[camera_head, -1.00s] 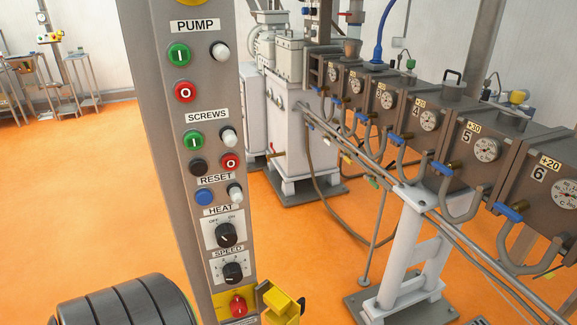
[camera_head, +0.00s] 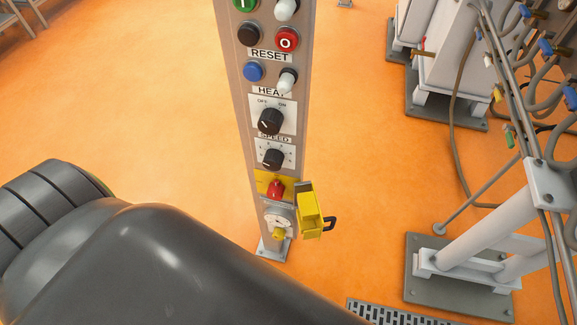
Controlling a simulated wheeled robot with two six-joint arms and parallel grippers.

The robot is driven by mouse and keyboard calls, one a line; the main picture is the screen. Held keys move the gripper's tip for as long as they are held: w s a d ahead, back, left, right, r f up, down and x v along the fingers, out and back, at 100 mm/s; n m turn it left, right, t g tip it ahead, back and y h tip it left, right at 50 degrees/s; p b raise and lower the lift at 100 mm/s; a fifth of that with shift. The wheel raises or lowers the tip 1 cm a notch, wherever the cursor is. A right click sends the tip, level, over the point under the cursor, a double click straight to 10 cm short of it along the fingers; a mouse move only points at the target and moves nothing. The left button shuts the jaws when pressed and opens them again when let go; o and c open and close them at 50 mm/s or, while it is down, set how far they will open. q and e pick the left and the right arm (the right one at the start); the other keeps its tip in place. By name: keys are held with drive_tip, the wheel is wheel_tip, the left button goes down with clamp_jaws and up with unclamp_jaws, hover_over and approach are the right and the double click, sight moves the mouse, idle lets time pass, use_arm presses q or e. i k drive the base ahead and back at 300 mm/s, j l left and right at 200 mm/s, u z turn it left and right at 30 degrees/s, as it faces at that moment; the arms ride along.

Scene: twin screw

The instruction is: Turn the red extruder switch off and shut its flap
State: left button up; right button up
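The red switch (camera_head: 276,189) sits on a yellow plate low on the grey control column, below the SPEED knob. Its yellow flap (camera_head: 311,212) stands open, swung out to the right of the switch, with a dark handle (camera_head: 331,223) on its outer side. I cannot tell the exact setting of the red switch at this size. A dark arm link of mine fills the lower left. Neither gripper is in view.
The grey control column (camera_head: 237,107) carries buttons, a HEAT knob (camera_head: 271,121) and a SPEED knob (camera_head: 273,159). Below the red switch is a pale dial plate with a yellow knob (camera_head: 279,233). A white machine stand (camera_head: 470,255) is at right. Orange floor is open behind the column.

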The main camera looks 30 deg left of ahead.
sight(275, 191)
drive_tip(key=i+l+u, duration=0.15)
drive_tip(key=u, duration=0.25)
drive_tip(key=l+u, duration=0.4)
drive_tip(key=i+l+u, duration=0.15)
drive_tip(key=u, duration=0.25)
drive_tip(key=l+u, duration=0.8)
drive_tip(key=k+j, duration=0.05)
drive_tip(key=j, duration=0.05)
